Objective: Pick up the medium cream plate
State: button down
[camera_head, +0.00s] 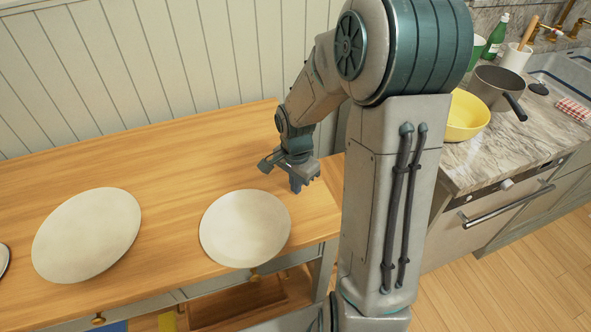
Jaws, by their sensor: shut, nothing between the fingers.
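Two round cream plates lie on the wooden tabletop. The nearer one to my gripper is the right-hand cream plate (245,228), close to the table's front edge. The left-hand cream plate (87,235) looks somewhat larger. I cannot tell for certain which of them is the medium one. My gripper (297,187) points down just beyond the upper right rim of the right-hand plate, near the table's right end. It is shut and empty, and looks apart from the plate. Its exact height above the wood is hard to judge.
The wooden table (170,165) is clear behind the plates. A third item (3,258) is cut off at the left edge. A marble counter (480,160) on the right holds a yellow bowl (466,117) and a dark saucepan (494,88). A panelled wall (130,60) stands behind the table.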

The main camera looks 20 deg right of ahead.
aim_at(285, 205)
jog(key=shift+s+a+f+p, duration=0.15)
jog(key=shift+s+a, duration=0.15)
jog(key=shift+a, duration=0.3)
jog(key=shift+s+a+f+p, duration=0.1)
jog(key=shift+s+a+f, duration=0.15)
jog(key=shift+a, duration=0.35)
jog(key=shift+s+a+f+p, duration=0.1)
jog(key=shift+s+a, duration=0.25)
jog(key=shift+a, duration=0.25)
jog(key=shift+a, duration=0.1)
